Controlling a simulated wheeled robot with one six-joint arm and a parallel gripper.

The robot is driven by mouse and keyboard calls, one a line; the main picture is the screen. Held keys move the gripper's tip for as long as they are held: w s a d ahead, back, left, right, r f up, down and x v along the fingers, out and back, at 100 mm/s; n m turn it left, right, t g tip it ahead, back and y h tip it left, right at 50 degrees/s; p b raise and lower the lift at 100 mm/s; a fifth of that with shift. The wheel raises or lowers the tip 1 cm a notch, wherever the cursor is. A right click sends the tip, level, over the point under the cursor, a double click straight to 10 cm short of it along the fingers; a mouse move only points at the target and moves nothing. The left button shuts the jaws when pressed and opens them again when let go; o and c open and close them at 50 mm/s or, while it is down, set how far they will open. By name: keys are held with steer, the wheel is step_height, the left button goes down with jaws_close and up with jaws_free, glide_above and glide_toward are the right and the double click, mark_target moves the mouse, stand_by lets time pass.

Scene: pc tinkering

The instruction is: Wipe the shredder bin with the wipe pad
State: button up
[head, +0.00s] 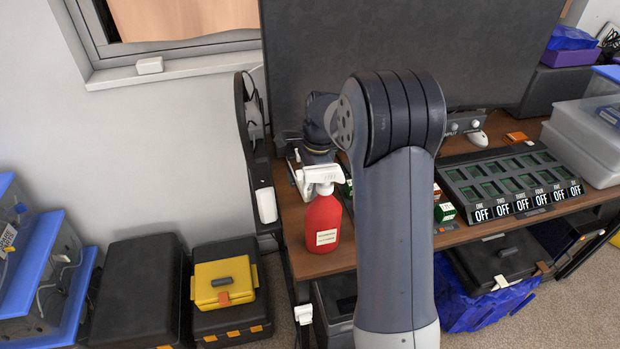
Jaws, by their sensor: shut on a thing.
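My arm rises in the middle of the head view and bends back down behind itself. My gripper (318,155) shows only in part, low over the back left of the desk, behind the red spray bottle. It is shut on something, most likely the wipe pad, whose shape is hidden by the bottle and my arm. I cannot tell whether it touches anything below. A dark open-topped bin (338,300) stands under the desk's left front and may be the shredder bin; my arm covers part of it.
The red spray bottle (323,222) stands upright near the left edge of the desk (292,235). A switch panel (512,180) and clear boxes (588,140) fill the right. Black cases and a yellow box (222,283) stand on the floor at left. A large dark screen (310,60) rises behind.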

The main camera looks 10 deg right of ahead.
steer(key=shift+f+b, duration=0.5)
steer(key=shift+f, duration=0.75)
steer(key=o, duration=1)
steer(key=shift+c, duration=0.2)
steer(key=shift+f, duration=0.15)
steer(key=shift+f+b, duration=1)
steer(key=shift+f, duration=0.9)
steer(key=shift+f, duration=0.15)
steer(key=shift+c, duration=0.4)
steer(key=c, duration=1)
